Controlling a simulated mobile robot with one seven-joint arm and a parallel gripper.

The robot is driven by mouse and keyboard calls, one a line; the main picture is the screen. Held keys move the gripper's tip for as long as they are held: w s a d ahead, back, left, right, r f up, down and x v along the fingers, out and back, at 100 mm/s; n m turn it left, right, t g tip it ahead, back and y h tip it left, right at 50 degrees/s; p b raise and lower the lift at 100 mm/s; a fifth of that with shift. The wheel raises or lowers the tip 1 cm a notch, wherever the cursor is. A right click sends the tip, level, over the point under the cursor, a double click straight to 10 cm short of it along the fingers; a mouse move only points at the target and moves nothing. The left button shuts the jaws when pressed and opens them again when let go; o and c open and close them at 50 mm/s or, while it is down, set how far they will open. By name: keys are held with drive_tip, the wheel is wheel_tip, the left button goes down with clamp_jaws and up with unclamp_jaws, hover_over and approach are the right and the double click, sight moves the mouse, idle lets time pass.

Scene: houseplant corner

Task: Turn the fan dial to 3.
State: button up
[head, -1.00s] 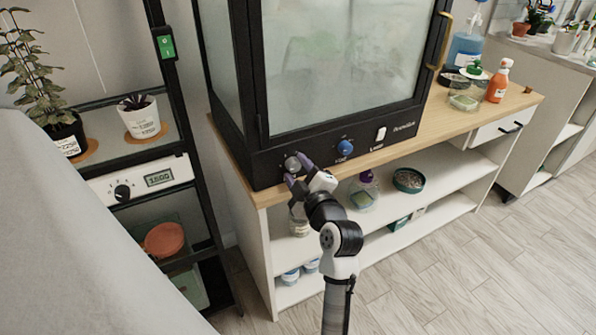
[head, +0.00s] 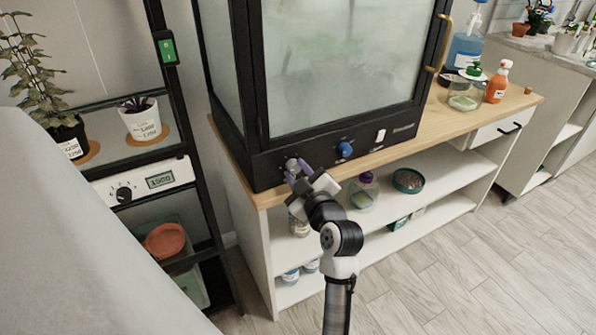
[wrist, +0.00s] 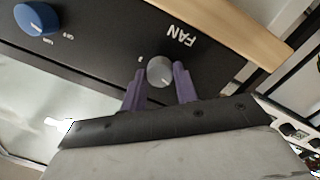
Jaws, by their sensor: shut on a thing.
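The fan dial is a grey round knob (head: 291,164) low on the left of the black cabinet's front panel. It also shows in the wrist view (wrist: 160,71), beside the upside-down word FAN. My gripper (head: 297,178) is at the dial, and in the wrist view its purple fingers (wrist: 160,86) lie on either side of the knob, shut on it. The rest of the scale is hidden or unclear, so I cannot tell the setting.
A blue knob (head: 345,149) and a white switch (head: 381,135) sit to the right on the same panel. The cabinet (head: 330,70) stands on a wooden bench top (head: 440,128). A glass jar (head: 363,191) and a green bowl (head: 408,180) stand on the shelf below.

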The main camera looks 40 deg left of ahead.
drive_tip(key=m+p, duration=0.1)
drive_tip(key=m, duration=0.3)
drive_tip(key=shift+r+p, duration=0.1)
drive_tip(key=shift+p, duration=0.3)
drive_tip(key=m+p, duration=0.1)
drive_tip(key=m, duration=0.3)
drive_tip(key=shift+g+p, duration=0.4)
drive_tip(key=m+p, duration=0.2)
drive_tip(key=m, duration=0.2)
drive_tip(key=shift+r+g, duration=0.1)
drive_tip(key=shift+g, duration=0.2)
drive_tip(key=m+p, duration=0.2)
drive_tip(key=m, duration=0.1)
drive_tip(key=shift+w+m, duration=0.1)
drive_tip(key=shift+m, duration=0.2)
drive_tip(key=m+p, duration=0.3)
drive_tip(key=m, duration=0.1)
drive_tip(key=shift+d+g, duration=0.1)
drive_tip(key=shift+g, duration=0.3)
drive_tip(key=m+p, duration=0.2)
drive_tip(key=m, duration=0.1)
drive_tip(key=shift+m+y, duration=0.3)
drive_tip(key=m+p, duration=0.2)
drive_tip(key=m, duration=0.2)
drive_tip(key=shift+y+p, duration=0.3)
drive_tip(key=shift+p, duration=0.1)
drive_tip(key=shift+m+p, duration=0.8)
drive_tip(key=shift+m, duration=0.8)
drive_tip(key=shift+f, duration=0.2)
